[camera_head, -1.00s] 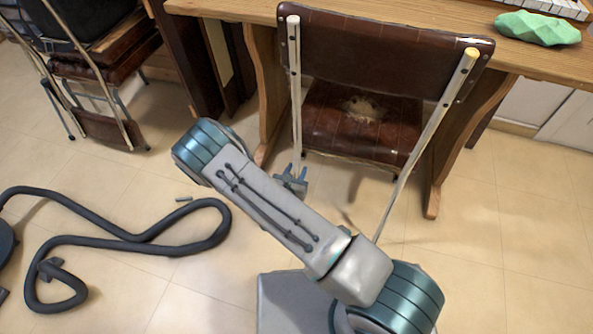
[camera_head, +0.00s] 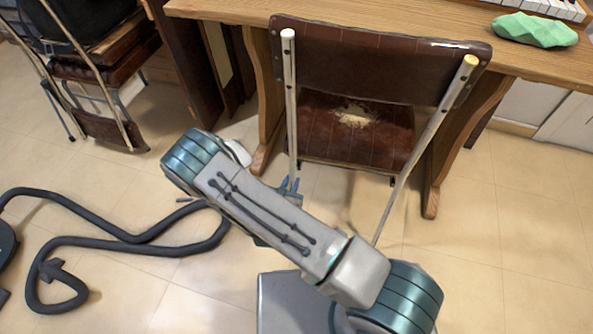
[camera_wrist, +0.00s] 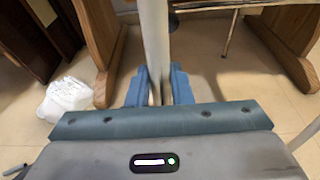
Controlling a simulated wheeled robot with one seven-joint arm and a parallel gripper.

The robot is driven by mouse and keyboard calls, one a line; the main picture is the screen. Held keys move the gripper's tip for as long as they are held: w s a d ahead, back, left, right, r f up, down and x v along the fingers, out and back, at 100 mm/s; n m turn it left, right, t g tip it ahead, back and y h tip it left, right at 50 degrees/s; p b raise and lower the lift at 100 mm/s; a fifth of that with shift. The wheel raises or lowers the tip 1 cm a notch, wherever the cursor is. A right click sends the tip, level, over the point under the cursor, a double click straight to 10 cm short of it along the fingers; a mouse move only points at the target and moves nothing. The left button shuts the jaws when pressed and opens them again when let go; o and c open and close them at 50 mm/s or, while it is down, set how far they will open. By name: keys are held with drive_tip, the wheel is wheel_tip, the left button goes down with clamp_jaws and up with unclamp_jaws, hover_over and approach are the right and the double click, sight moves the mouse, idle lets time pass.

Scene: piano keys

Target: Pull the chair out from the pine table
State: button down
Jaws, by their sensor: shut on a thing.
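The chair has a dark brown padded back (camera_head: 375,60), a worn brown seat with a torn pale patch, and pale metal legs. It stands at the pine table (camera_head: 220,8), its seat in the gap between the table's wooden legs. My gripper (camera_head: 290,186) is low at the chair's left metal leg (camera_head: 291,110). In the wrist view my gripper (camera_wrist: 158,88) has its two blue fingers on either side of the upright leg (camera_wrist: 154,40), shut on it. My arm hides part of the gripper in the head view.
A black vacuum hose (camera_head: 130,245) lies on the floor at left. Another chair (camera_head: 95,75) stands at the back left. A white crumpled thing (camera_wrist: 66,98) lies near a table leg. A green lumpy object (camera_head: 535,29) is on the table. The tiled floor at right is clear.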

drive_tip(key=s+a, duration=0.2)
drive_tip(key=s, duration=0.6)
drive_tip(key=s+a, duration=0.3)
drive_tip(key=s, duration=0.4)
drive_tip(key=shift+s+a+p, duration=0.3)
drive_tip(key=shift+s, duration=0.05)
idle(1.1)
drive_tip(key=c, duration=2.1)
unclamp_jaws()
drive_tip(key=shift+c, duration=0.2)
drive_tip(key=o, duration=1.1)
drive_tip(key=shift+o, duration=0.2)
drive_tip(key=s+a, duration=0.3)
drive_tip(key=s, duration=0.6)
drive_tip(key=shift+s+a+b, duration=0.2)
drive_tip(key=shift+b, duration=0.2)
